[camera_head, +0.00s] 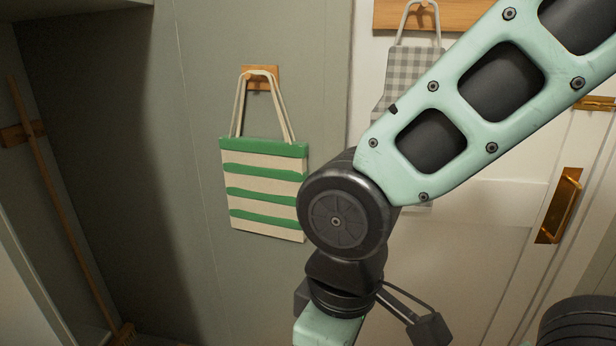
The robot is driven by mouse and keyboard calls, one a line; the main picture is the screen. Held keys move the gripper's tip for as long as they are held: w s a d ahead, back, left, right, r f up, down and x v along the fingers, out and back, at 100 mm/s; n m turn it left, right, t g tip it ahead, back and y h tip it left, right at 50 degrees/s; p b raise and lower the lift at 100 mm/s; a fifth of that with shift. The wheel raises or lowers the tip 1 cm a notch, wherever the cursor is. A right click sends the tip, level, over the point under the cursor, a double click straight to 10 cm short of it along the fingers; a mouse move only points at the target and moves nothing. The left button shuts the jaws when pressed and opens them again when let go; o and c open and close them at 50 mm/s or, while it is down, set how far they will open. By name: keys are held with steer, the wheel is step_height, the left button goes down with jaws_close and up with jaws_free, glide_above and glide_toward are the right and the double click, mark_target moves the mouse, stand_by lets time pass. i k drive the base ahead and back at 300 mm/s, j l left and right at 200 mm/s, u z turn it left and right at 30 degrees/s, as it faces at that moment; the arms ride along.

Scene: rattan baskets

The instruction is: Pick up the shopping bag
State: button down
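The shopping bag (262,188) is cream with green horizontal stripes. It hangs flat against the grey wall panel by its two pale handles, looped over a wooden peg (262,78). Its lower right edge lies close to my arm's wrist joint in the picture. My arm comes in from the upper right and bends down in front of the wall. My gripper's fingertips lie below the bottom edge or are hidden, so I cannot see whether they are open or shut. No part of my arm visibly holds the bag.
A grey checked apron (400,72) hangs from a wooden rail (450,14) on the white door, partly behind my arm. The door has a brass handle (560,205). A broom (62,195) leans in the dark recess at left. The wall left of the bag is clear.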

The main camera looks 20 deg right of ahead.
mark_target(264, 178)
steer(key=i+l, duration=0.25)
steer(key=l, duration=0.2)
steer(key=i+l, duration=0.25)
steer(key=l, duration=0.2)
steer(key=i+l, duration=0.25)
steer(key=l, duration=0.2)
steer(key=i+l+u, duration=0.1)
steer(key=u, duration=0.45)
steer(key=i, duration=0.05)
